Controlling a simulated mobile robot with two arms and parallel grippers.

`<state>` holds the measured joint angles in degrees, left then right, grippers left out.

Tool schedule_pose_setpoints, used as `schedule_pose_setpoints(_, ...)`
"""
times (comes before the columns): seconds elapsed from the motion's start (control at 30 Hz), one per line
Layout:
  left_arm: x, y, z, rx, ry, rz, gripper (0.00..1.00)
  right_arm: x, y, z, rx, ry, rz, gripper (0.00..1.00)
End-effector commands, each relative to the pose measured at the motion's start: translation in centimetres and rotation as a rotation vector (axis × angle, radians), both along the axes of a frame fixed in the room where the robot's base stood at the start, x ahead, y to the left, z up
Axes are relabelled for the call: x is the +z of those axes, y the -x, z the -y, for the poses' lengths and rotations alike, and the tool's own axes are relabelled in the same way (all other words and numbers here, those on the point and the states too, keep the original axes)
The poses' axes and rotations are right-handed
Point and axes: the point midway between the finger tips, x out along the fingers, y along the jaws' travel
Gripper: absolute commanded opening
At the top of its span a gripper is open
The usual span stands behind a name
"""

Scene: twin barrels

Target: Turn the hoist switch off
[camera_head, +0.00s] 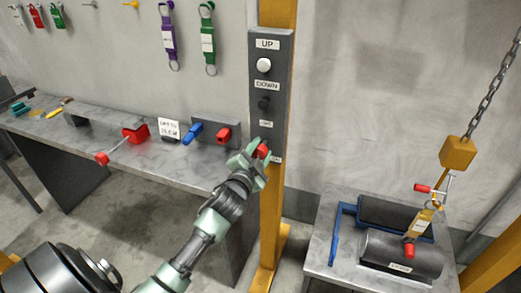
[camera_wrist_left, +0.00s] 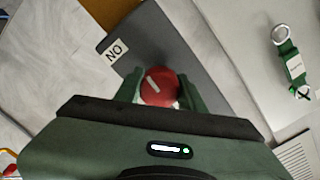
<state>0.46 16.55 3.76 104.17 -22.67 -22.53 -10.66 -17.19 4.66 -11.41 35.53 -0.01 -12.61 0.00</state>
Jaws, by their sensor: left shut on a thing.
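The hoist switch is a red round knob (camera_head: 263,151) low on the dark control panel (camera_head: 285,75), which is fixed to a yellow post. A label stands above the knob, and an ON label (camera_head: 277,158) is beside it, partly covered by my gripper. In the left wrist view the knob (camera_wrist_left: 160,88) carries a short slanted white mark, and the ON label (camera_wrist_left: 115,51) shows upside down. My left gripper (camera_head: 259,153) is shut on the knob, with one green finger on each side of it. My right gripper is not in view.
Above the knob are a white UP button (camera_head: 264,65) and a black DOWN button (camera_head: 263,103). A grey workbench (camera_head: 110,131) with red and blue handles runs left. At right, a hoist chain (camera_head: 491,90) hangs above a table with dark barrels (camera_head: 405,255). Key tags hang on the wall.

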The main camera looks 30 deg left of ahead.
Motion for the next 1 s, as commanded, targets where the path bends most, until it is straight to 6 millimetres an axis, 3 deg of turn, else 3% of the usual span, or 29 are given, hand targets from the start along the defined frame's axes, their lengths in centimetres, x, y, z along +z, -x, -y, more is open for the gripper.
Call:
schedule_pose_setpoints(0.73,-0.19,0.02,0.03,0.000,0.084,0.016,0.00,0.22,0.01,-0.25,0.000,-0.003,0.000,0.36)
schedule_pose_setpoints(0.77,-0.20,0.02,0.04,0.000,0.084,0.016,0.48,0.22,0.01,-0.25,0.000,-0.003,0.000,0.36)
schedule_pose_setpoints(0.8,-0.20,0.02,0.04,0.000,0.084,0.016,0.59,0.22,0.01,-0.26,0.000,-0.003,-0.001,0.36)
schedule_pose_setpoints(1.0,-0.11,0.01,0.02,0.000,0.081,0.017,0.61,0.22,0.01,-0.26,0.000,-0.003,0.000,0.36)
